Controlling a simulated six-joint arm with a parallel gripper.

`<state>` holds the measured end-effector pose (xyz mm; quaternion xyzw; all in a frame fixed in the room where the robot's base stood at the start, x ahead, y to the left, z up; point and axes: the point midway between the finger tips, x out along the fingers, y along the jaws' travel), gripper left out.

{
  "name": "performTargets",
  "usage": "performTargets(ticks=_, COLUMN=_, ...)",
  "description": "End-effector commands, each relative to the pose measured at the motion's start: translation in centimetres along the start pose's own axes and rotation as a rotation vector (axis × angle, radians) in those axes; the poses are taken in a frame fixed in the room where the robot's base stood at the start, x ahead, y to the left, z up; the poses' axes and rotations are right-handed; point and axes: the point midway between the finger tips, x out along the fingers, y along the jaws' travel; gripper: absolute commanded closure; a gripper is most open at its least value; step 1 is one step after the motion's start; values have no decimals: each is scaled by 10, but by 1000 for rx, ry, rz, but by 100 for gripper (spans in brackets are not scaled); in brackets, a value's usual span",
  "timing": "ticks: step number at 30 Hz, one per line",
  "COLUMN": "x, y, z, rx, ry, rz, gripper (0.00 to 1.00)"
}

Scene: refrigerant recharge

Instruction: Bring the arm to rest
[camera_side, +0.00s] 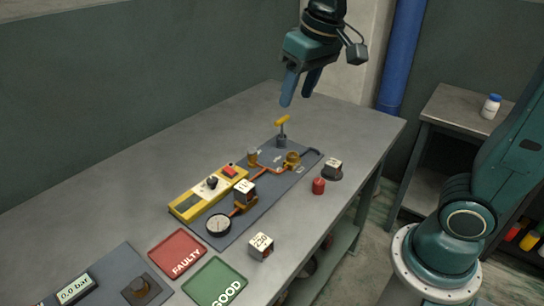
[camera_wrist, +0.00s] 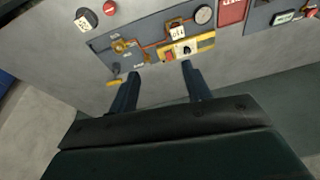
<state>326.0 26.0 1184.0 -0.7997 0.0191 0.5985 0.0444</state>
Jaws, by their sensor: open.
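My gripper (camera_side: 300,86) hangs in the air above the far end of the grey table, its two blue fingers apart with nothing between them. In the wrist view the open fingers (camera_wrist: 158,78) also show empty. Below it, a yellow T-handle valve (camera_side: 282,122) stands upright on the dark work board (camera_side: 262,203). The gripper is well clear of the valve and the board. The board also carries a yellow panel (camera_side: 209,193) with a red switch and black knob, a round gauge (camera_side: 219,225), copper piping and a white-topped block (camera_side: 245,188).
A red FAULTY tray (camera_side: 178,252) and green GOOD tray (camera_side: 215,282) lie at the near end. A labelled cube (camera_side: 261,245), a red cap (camera_side: 319,186) and a block on a dark base (camera_side: 332,168) sit along the right edge. A blue pipe (camera_side: 402,60) stands behind the table.

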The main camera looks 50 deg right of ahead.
Motion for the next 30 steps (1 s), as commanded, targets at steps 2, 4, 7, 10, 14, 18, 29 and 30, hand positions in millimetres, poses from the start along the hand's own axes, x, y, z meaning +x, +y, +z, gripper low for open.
performTargets(ticks=2, x=-7, y=6, z=17, rx=-8, ry=25, rz=-1, gripper=52)
performTargets(ticks=4, x=-10, y=10, z=31, rx=-17, ry=43, rz=-1, gripper=52)
performTargets(ticks=7, x=-14, y=17, z=51, rx=-30, ry=71, rz=-1, gripper=52)
performTargets(ticks=10, x=-16, y=22, z=72, rx=-42, ry=99, rz=0, gripper=52)
performTargets(ticks=14, x=-15, y=29, z=98, rx=-59, ry=134, rz=3, gripper=52)
performTargets(ticks=18, x=-12, y=35, z=123, rx=-76, ry=169, rz=7, gripper=52)
performTargets(ticks=29, x=-4, y=40, z=150, rx=-96, ry=206, rz=13, gripper=52)
performTargets(ticks=30, x=-4, y=40, z=150, rx=-96, ry=206, rz=13, gripper=52)
